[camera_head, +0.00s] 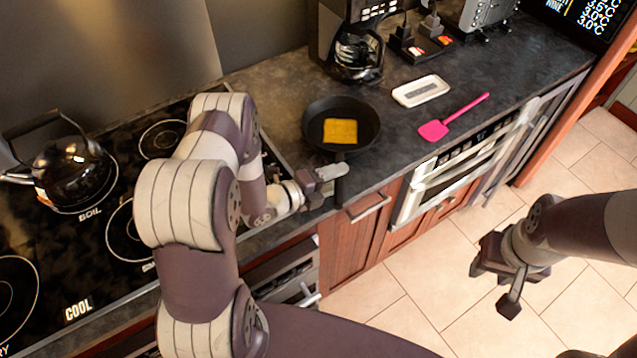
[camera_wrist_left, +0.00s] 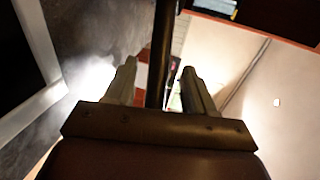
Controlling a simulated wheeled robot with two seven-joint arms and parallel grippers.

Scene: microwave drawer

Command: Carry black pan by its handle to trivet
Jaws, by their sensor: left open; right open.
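The black pan (camera_head: 313,136) sits on the dark counter to the right of the stove, with a yellow square piece of food (camera_head: 340,131) in it. Its dark handle (camera_head: 341,190) points toward the counter's front edge. My left gripper (camera_head: 332,184) is open at the handle. In the left wrist view the handle (camera_wrist_left: 160,45) runs between the two open fingers (camera_wrist_left: 158,72), with gaps visible at both sides. A white rectangular piece (camera_head: 421,91), possibly the trivet, lies on the counter right of the pan. My right gripper (camera_head: 495,286) is open and empty above the floor.
A coffee maker (camera_head: 354,52) stands behind the pan. A pink spatula (camera_head: 452,118) lies right of the white piece. A kettle (camera_head: 75,172) stands on the black stovetop (camera_head: 110,275) at left. Drawers and a built-in appliance (camera_head: 448,178) are below the counter.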

